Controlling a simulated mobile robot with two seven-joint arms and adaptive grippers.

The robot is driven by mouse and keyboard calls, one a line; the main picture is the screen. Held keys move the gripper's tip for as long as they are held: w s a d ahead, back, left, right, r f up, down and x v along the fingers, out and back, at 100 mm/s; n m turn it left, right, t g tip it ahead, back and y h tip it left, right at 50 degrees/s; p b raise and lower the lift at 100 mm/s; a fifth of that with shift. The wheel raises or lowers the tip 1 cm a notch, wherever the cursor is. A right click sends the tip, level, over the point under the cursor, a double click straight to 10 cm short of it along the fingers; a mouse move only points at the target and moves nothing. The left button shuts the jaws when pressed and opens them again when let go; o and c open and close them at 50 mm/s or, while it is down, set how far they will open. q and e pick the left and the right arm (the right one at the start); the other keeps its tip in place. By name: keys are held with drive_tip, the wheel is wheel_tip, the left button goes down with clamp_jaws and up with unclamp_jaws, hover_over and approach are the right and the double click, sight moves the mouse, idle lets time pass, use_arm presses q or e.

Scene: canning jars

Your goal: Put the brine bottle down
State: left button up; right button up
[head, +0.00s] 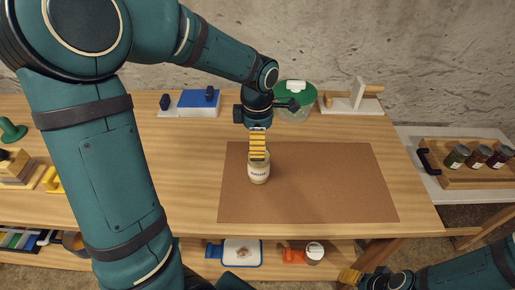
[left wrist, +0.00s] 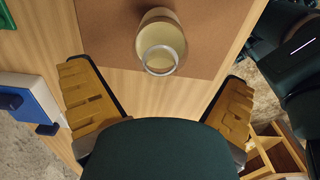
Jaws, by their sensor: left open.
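A pale cream bottle with a white label (head: 259,170), which looks like the brine bottle, stands upright on the brown mat (head: 330,185), near its left part. The label is too small to read surely. In the left wrist view the bottle (left wrist: 160,40) shows its round mouth, apart from both fingers. My left gripper (head: 258,143) is right behind and above the bottle in the head view. Its yellow fingers are wide apart and empty in the left wrist view (left wrist: 157,76). My right gripper (head: 350,276) is low at the bottom right; its opening cannot be made out.
At the back of the table are a blue-topped box (head: 200,103), a green-lidded glass container (head: 294,98) and a white stand with a wooden handle (head: 355,98). A wooden tray of dark jars (head: 465,178) is off to the right. The mat's right part is clear.

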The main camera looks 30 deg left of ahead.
use_arm(q)
wheel_tip(320, 180, up, 6)
drive_tip(key=shift+r+p, duration=0.15)
drive_tip(key=shift+p, duration=0.35)
